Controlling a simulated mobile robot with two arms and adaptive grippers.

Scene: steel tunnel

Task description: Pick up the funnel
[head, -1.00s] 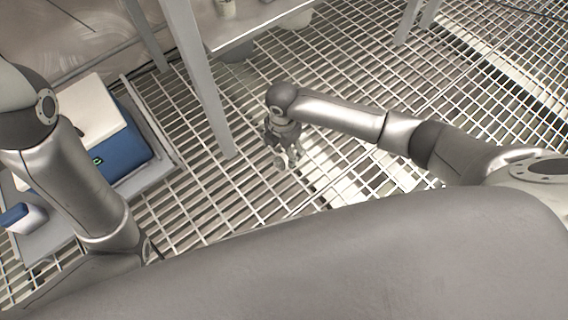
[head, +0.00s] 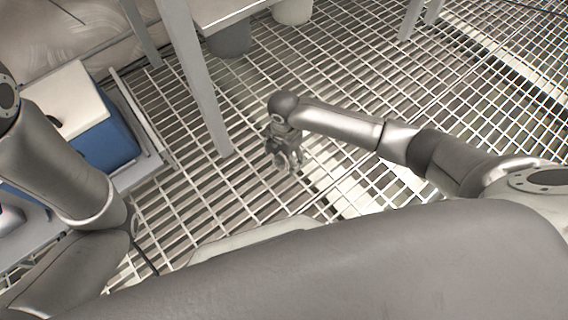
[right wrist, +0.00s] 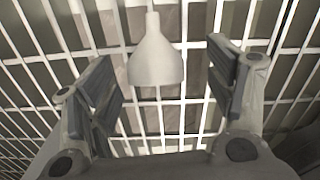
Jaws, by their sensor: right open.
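The funnel (right wrist: 156,60), white with a narrow stem and a wide mouth, shows in the right wrist view, at the top middle between the two fingers. Its stem points to the top of the picture. My right gripper (right wrist: 164,85) is open, with a finger on either side of the funnel and visible gaps to it. How far the funnel lies beyond the fingertips I cannot tell. In the head view the right gripper (head: 285,160) hangs over the grating floor, and I cannot make out the funnel there. My left arm enters at the left; its gripper is not in view.
A table leg (head: 203,95) stands left of the right gripper. A grey bucket (head: 230,39) and a white bucket (head: 292,10) are at the top. A blue and white box (head: 97,125) sits at the left. The grating floor (head: 400,75) is open to the right.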

